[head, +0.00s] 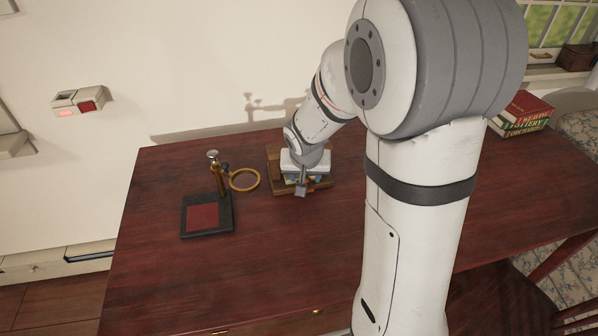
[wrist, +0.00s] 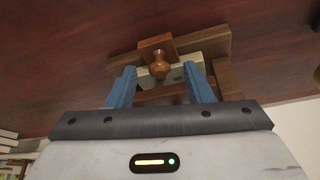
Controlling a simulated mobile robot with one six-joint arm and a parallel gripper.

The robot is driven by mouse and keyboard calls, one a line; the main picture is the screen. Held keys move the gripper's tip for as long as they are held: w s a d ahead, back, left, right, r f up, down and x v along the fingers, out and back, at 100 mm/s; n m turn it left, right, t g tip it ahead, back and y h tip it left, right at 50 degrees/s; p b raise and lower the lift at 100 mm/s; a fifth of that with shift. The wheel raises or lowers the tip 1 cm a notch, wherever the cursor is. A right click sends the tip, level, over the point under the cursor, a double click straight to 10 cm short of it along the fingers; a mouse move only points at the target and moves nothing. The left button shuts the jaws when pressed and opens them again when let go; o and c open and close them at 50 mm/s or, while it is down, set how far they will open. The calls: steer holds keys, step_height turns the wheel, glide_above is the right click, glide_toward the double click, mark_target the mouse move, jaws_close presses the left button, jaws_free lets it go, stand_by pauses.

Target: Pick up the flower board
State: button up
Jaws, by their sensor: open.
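On the desk, below my gripper (head: 301,187), stands a brown wooden piece (head: 277,184), partly hidden by the gripper. In the wrist view it shows a wooden frame (wrist: 227,80), a pale block inside it (wrist: 186,58) and a small wooden plate with a round reddish-brown knob (wrist: 160,66). No flower pattern can be made out, so I cannot tell which part is the flower board. My gripper, also in the wrist view (wrist: 161,76), is open. Its two blue fingers stand left and right of the knob; contact cannot be told.
A stand with a ring (head: 244,180) and a dark base with a red pad (head: 203,217) is left of the wooden piece. Stacked books (head: 523,113) lie at the far right. The wall is close behind. The front of the dark red desk (head: 250,270) is clear.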

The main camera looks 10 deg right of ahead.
jaws_close()
stand_by(0.3)
steer(key=shift+r, duration=0.2)
